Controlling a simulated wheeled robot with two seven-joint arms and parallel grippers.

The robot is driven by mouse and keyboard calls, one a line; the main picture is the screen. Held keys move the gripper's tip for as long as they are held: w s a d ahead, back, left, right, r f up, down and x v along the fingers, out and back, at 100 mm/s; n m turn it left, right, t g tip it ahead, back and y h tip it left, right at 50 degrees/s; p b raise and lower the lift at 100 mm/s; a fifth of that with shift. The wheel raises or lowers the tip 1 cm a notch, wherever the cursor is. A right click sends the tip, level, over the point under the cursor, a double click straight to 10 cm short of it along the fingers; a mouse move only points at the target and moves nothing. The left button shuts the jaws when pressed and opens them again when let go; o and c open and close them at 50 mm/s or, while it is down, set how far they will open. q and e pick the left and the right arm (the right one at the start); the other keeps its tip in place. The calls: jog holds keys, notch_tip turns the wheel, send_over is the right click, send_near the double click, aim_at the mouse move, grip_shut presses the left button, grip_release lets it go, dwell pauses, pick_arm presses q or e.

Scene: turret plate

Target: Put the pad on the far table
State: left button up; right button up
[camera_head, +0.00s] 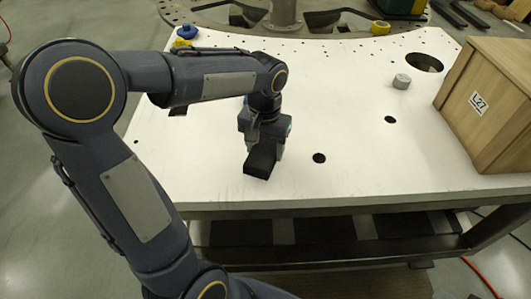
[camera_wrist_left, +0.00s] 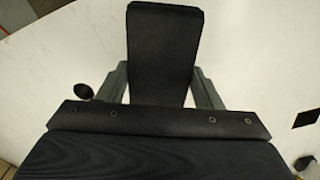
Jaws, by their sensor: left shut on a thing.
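The pad is a flat black block (camera_head: 259,161), also large in the left wrist view (camera_wrist_left: 165,48). My left gripper (camera_head: 267,147) is shut on it, one finger at each side in the left wrist view (camera_wrist_left: 163,90). Gripper and pad are over the left-middle part of a white table (camera_head: 340,160). I cannot tell whether the pad touches the tabletop. Which surface is the far table is not clear; a round perforated metal plate (camera_head: 225,22) lies behind the white one. My right gripper is not in view.
A wooden box (camera_head: 490,105) marked L27 stands at the table's right edge. A grey cylinder (camera_head: 401,81) stands near a large round hole. Small blue and yellow items (camera_head: 186,33) are at the back left, a yellow roll (camera_head: 380,27) at the back.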

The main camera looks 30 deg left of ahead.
aim_at(265, 146)
pick_arm(q)
jog(key=f, duration=0.3)
jog(key=shift+w+a+f, duration=0.15)
jog(key=shift+w+f, duration=0.05)
jog(key=shift+w, duration=0.2)
jog(key=shift+f, duration=0.35)
jog(key=shift+f, duration=0.1)
jog(key=shift+f, duration=0.15)
jog(key=o, duration=0.9)
jog(key=shift+o, duration=0.2)
